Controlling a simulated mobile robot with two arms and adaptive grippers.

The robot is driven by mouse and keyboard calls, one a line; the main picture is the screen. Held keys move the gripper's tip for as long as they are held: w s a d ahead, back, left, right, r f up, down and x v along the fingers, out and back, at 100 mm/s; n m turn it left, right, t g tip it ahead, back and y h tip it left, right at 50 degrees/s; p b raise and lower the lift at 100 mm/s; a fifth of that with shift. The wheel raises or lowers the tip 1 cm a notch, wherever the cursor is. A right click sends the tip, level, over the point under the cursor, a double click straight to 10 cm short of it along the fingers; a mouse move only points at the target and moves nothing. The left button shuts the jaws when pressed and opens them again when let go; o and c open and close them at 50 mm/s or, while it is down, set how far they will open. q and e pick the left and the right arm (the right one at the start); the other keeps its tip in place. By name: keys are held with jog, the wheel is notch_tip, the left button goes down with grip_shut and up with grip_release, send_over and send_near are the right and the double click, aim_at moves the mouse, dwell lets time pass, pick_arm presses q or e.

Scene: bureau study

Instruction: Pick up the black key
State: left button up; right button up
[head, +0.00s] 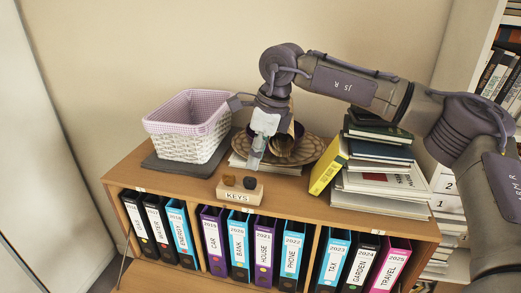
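A small wooden block labelled KEYS (238,197) stands near the front edge of the cabinet top. A small black piece, seemingly the black key (249,183), is at the right of its top, and a brown piece (229,180) is at the left. The key's shape is too small to make out. My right gripper (254,163) points down just above and behind the black piece, apart from it as far as I can see. Its fingers overlap in this view, so the opening does not show. I see nothing held. My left gripper is out of view.
A white basket with checked lining (190,128) stands at the left on a dark mat (164,166). Behind the gripper are a round woven plate (308,150) and a bowl (282,145). Stacked books (378,180) stand right. Labelled binders (265,248) fill the shelf below.

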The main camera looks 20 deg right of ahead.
aim_at(252, 178)
jog(key=x, duration=0.1)
jog(key=b+x, duration=0.1)
jog(key=x, duration=0.1)
jog(key=d+b+x, duration=0.1)
jog(key=x, duration=0.1)
jog(key=shift+w, duration=0.2)
jog(key=shift+a+b+x, duration=0.25)
jog(key=shift+b+x, duration=0.65)
jog(key=shift+x, duration=0.1)
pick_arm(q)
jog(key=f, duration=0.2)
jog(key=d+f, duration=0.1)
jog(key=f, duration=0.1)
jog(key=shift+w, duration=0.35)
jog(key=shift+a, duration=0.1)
pick_arm(e)
jog(key=shift+r, duration=0.1)
grip_shut()
jog(key=shift+r, duration=0.15)
